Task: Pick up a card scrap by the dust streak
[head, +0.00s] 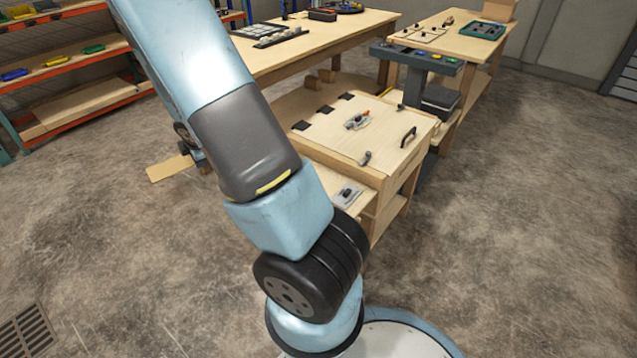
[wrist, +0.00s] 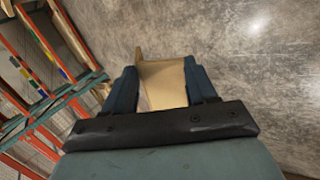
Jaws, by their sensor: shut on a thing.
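A tan card scrap (wrist: 162,84) is between the two blue fingers of my gripper (wrist: 160,67) in the wrist view. The fingers are shut on it, and its far end reaches a little beyond the fingertips. In the head view a flat tan card piece (head: 170,168) shows low on the left, just beside the dark end of my arm, which mostly hides behind my upper links. I cannot tell how high it is above the floor. I cannot pick out a distinct dust streak on the mottled floor.
An orange-framed shelf rack (head: 62,78) with coloured bins stands at the left. A wooden workbench (head: 330,32) and a low cabinet with a black handle (head: 380,135) stand at centre. A floor grate (head: 25,332) lies at lower left. The floor at right is clear.

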